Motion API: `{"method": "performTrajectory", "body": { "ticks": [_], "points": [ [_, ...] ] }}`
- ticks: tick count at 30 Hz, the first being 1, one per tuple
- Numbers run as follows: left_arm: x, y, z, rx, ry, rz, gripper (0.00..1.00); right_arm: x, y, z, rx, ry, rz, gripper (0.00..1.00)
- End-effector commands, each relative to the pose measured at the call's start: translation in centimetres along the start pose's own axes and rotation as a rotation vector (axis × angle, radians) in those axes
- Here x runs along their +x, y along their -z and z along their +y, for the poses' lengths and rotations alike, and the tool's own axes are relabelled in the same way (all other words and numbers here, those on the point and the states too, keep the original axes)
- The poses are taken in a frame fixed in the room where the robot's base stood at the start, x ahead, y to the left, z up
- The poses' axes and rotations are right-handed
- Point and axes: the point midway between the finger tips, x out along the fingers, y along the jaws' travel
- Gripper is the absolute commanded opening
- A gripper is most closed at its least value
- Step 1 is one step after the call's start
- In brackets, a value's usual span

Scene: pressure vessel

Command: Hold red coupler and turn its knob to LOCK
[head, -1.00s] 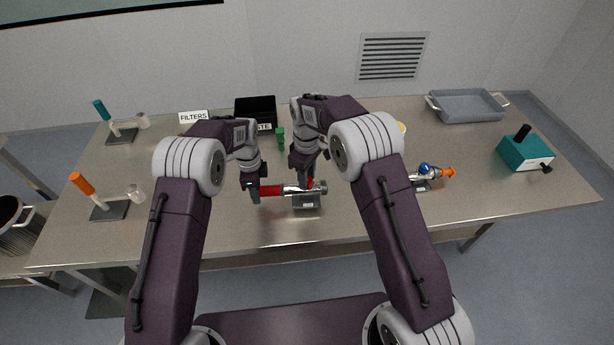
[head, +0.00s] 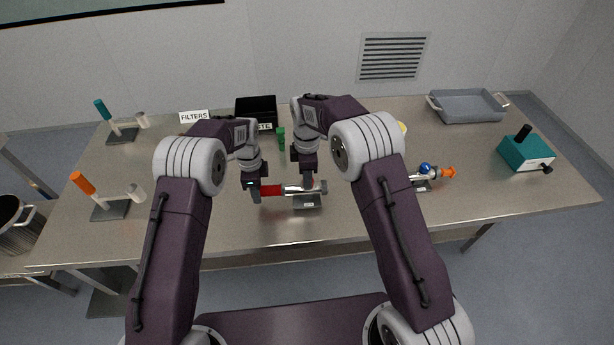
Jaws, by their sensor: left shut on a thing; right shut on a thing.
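The red coupler (head: 271,190) lies level on a small grey stand (head: 307,201) near the middle of the table. Its left part is red and its right part is a silver cylinder. My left gripper (head: 254,194) is shut on the red left end of the coupler. My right gripper (head: 308,186) comes down from above over the silver part and is shut on the coupler's knob, as far as I can tell. The gripper fingers hide the knob, and its LOCK mark cannot be read.
A second coupler with a blue knob and orange end (head: 447,172) lies on the right. Behind are a black bin (head: 256,108), a green item (head: 281,138) and a FILTERS sign (head: 194,117). A grey tray (head: 467,106), teal box (head: 525,152) and orange-handled stand (head: 110,210) stand further out.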

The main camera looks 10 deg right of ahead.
Motion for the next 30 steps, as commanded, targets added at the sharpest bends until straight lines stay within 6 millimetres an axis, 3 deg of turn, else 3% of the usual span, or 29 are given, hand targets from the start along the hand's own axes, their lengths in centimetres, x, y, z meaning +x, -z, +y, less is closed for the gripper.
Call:
{"method": "performTrajectory", "body": {
  "ticks": [14, 15, 16, 26, 30],
  "points": [
    [-0.1, 0.3, 0.0, 0.003, 0.002, 0.006, 0.00, 0.0, 0.3, 0.0, -0.010, -0.003, 0.007, 0.00],
    [-0.1, 0.3, 0.0, 0.003, 0.002, 0.006, 0.00, 0.0, 0.3, 0.0, -0.010, -0.003, 0.007, 0.41],
    [-0.1, 0.3, 0.0, 0.003, 0.002, 0.005, 0.00, 0.0, 0.3, 0.0, -0.010, -0.002, 0.006, 0.49],
    [-0.1, 0.1, 0.0, 0.000, 0.001, 0.002, 0.00, -0.2, 0.1, 0.0, -0.009, -0.002, 0.003, 0.52],
    [-0.1, 0.1, 0.0, 0.000, 0.001, 0.002, 0.00, -2.3, 0.1, 0.1, -0.009, -0.005, 0.004, 0.52]
  ]
}}
